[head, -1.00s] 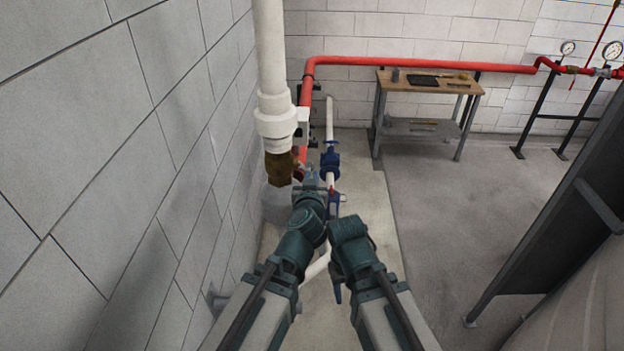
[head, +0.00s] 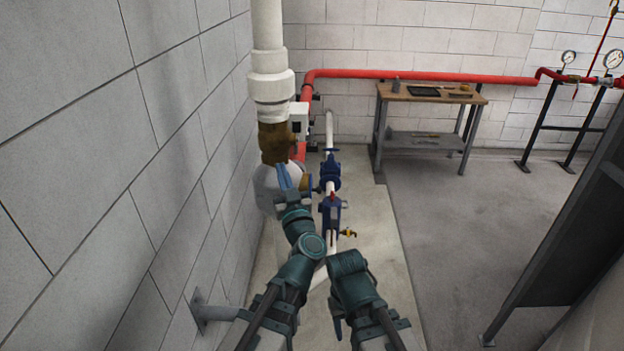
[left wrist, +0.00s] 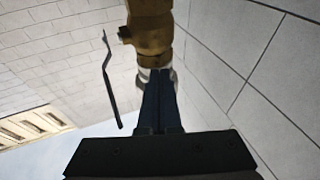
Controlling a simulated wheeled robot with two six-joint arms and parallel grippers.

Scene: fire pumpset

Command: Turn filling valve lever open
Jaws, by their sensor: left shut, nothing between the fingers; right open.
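The brass filling valve (head: 274,140) sits below a thick white vertical pipe in the head view. It also fills the top of the left wrist view (left wrist: 150,32). Its dark, bent lever (left wrist: 108,82) hangs beside it on the left there; I cannot make the lever out in the head view. My left gripper (head: 283,176) is just below the valve, its blue fingers shut and empty. In the left wrist view the fingers (left wrist: 160,80) point at the valve's lower end, right of the lever and apart from it. My right arm's gripper is hidden below its wrist.
A block wall (head: 110,170) runs close on the left. The white pipe (head: 268,60) stands near it. A blue valve (head: 330,172) on a pipe lies ahead. A workbench (head: 430,95) stands at the back. The floor (head: 440,220) on the right is clear up to a dark panel (head: 570,220).

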